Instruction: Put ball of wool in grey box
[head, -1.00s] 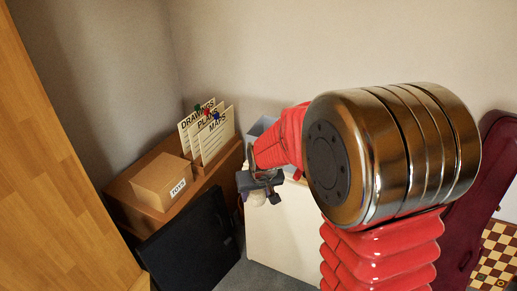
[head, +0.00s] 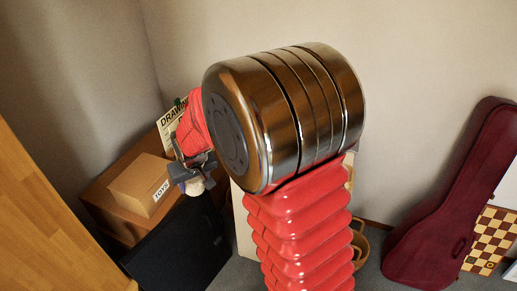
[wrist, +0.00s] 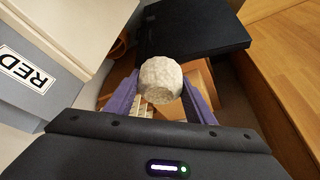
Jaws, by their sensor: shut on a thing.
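The ball of wool (wrist: 160,80) is off-white and round. In the wrist view it sits between the two purple fingers of my gripper (wrist: 160,98), which is shut on it. In the head view my gripper (head: 190,172) hangs at the left of my arm, with the pale ball (head: 195,187) below it, above the black flat case. A grey box (wrist: 35,115) with a label reading RED shows at the left of the wrist view, apart from the ball. The grey box is hidden behind my arm in the head view.
A cardboard box (head: 140,185) labelled TOYS and upright cards (head: 172,118) stand on a brown cabinet. A black flat case (head: 180,245) leans before it. A white cabinet (wrist: 85,25) adjoins the grey box. A dark red instrument case (head: 450,200) and chequered board (head: 490,240) are at right.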

